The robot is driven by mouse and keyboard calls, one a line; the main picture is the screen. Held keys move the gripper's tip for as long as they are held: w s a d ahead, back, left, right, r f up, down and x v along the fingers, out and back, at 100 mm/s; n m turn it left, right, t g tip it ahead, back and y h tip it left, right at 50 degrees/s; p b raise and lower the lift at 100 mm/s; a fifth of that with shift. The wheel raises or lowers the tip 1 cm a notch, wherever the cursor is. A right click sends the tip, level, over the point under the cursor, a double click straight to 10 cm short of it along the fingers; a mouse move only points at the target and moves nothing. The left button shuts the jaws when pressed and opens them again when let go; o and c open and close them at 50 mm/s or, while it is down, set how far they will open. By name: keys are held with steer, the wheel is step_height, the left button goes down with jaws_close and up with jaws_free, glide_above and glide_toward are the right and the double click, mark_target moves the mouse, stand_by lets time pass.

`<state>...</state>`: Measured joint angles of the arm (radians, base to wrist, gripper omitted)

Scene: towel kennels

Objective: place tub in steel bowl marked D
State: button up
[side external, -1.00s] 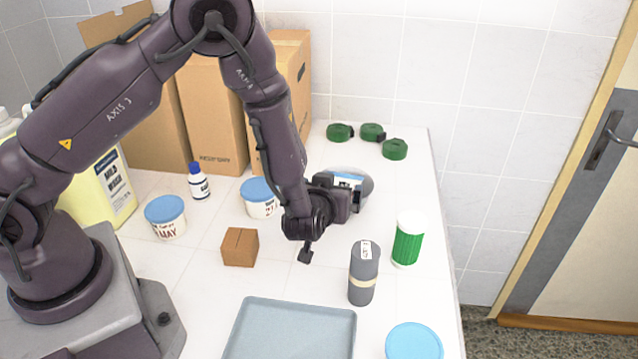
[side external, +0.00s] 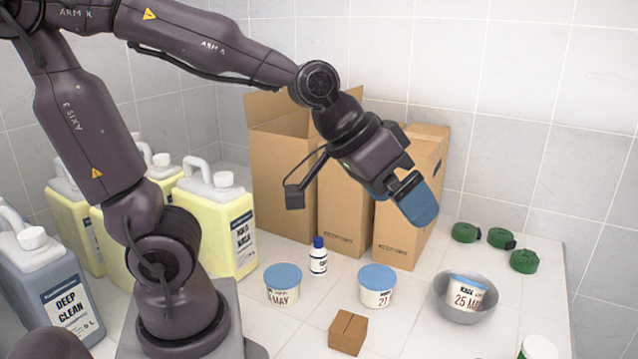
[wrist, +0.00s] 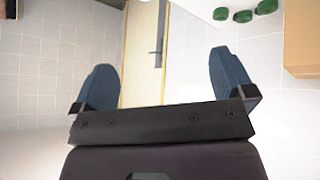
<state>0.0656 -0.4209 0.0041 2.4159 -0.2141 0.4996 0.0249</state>
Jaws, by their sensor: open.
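A white tub (side external: 467,293) labelled "25 MAY" sits inside the grey steel bowl (side external: 452,312) at the right of the side external view. I cannot see a letter mark on the bowl. Two more white tubs with blue lids stand on the table, one at the left (side external: 283,284) and one nearer the bowl (side external: 377,287). My gripper (side external: 418,205) is raised well above the table, up and left of the bowl, in front of the cardboard boxes. In the wrist view its two blue fingers are wide apart with nothing between them (wrist: 165,80).
Tall cardboard boxes (side external: 345,215) stand behind. Yellow jugs (side external: 218,225) and a grey jug (side external: 60,292) are at left. A small bottle (side external: 318,257), a brown block (side external: 348,333), several green rolls (side external: 502,238) and a green-and-white canister (side external: 537,348) are on the table.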

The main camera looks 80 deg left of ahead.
steer(key=s+a+g+y, duration=0.1)
steer(key=s+a, duration=0.2)
steer(key=s, duration=0.6)
steer(key=shift+s+a+r+m+g+y, duration=0.15)
steer(key=shift+a+r+m+g+y, duration=0.1)
steer(key=shift+r+m+g+y, duration=0.2)
